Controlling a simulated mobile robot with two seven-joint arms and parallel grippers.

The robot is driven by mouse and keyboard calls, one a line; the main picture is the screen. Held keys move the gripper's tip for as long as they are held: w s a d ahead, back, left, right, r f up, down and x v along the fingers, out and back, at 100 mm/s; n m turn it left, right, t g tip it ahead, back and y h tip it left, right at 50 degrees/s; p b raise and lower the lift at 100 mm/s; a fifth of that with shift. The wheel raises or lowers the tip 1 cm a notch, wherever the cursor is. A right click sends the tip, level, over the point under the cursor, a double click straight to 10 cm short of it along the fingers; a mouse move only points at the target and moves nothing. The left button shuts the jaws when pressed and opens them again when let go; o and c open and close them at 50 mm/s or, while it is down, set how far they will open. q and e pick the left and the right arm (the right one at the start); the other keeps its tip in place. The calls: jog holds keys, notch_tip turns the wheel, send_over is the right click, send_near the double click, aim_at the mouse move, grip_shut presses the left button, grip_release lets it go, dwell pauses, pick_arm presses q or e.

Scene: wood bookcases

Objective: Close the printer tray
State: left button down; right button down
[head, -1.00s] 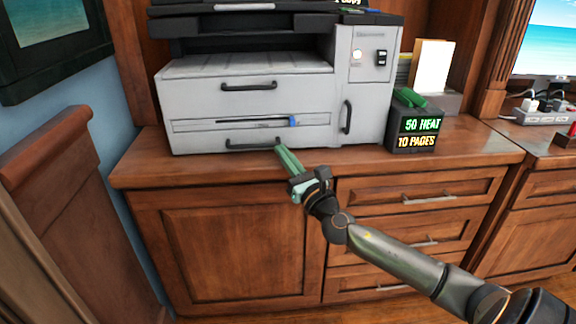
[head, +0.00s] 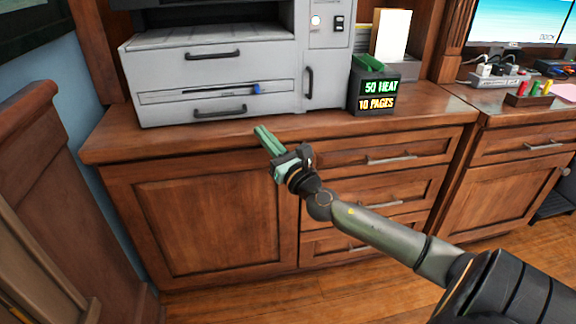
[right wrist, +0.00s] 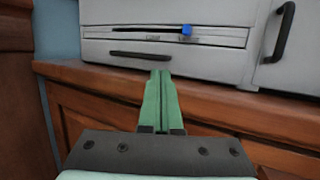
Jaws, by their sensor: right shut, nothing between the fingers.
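The grey printer (head: 215,75) stands on the wooden cabinet top in the head view. Its lower tray (head: 215,100) has a dark handle (head: 219,111) and a slot with a blue tab; its front looks flush with the printer body. The tray also shows in the right wrist view (right wrist: 150,54). My right gripper (head: 259,131) has green fingers closed together with nothing between them. It is in front of and below the tray, apart from it in the head view. In the right wrist view its fingertips (right wrist: 160,72) point toward the tray handle. My left gripper is out of view.
A power strip (head: 495,78) lies farther right. The cabinet top edge (head: 200,143) runs below the printer. Open space lies in front of the cabinet.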

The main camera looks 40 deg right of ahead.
jog(key=v, duration=0.8)
jog(key=shift+f, duration=0.15)
